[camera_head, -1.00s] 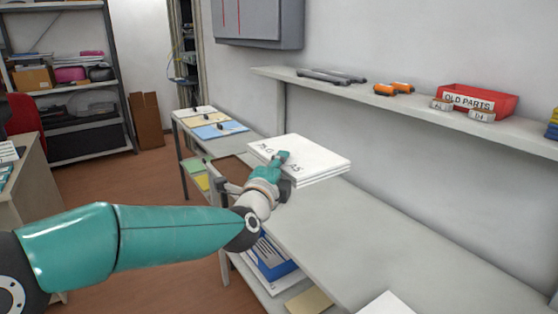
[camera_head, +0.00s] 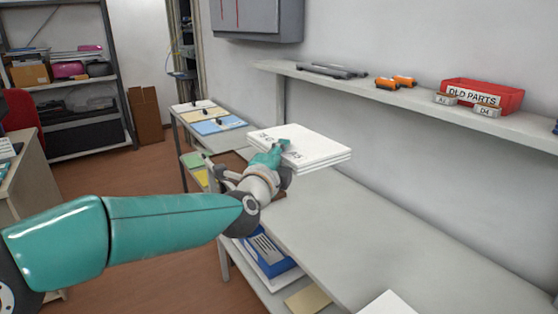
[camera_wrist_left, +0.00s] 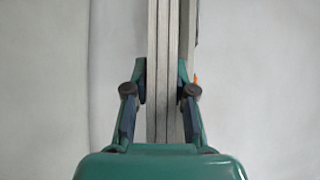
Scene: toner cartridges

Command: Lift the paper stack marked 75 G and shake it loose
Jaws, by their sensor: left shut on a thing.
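The white paper stack (camera_head: 318,147) is held above the grey bench in the head view, roughly flat, with dark marking on its top partly covered by my gripper. My left gripper (camera_head: 284,148) is shut on its near edge. In the left wrist view the stack (camera_wrist_left: 171,70) stands edge-on as several layers between the two fingers of the left gripper (camera_wrist_left: 162,85), which touch both faces. My right gripper is not in view.
A wall shelf (camera_head: 420,98) above holds a red OLD PARTS bin (camera_head: 500,88), orange-ended items (camera_head: 403,80) and dark rods. A table with coloured papers (camera_head: 218,126) stands behind left.

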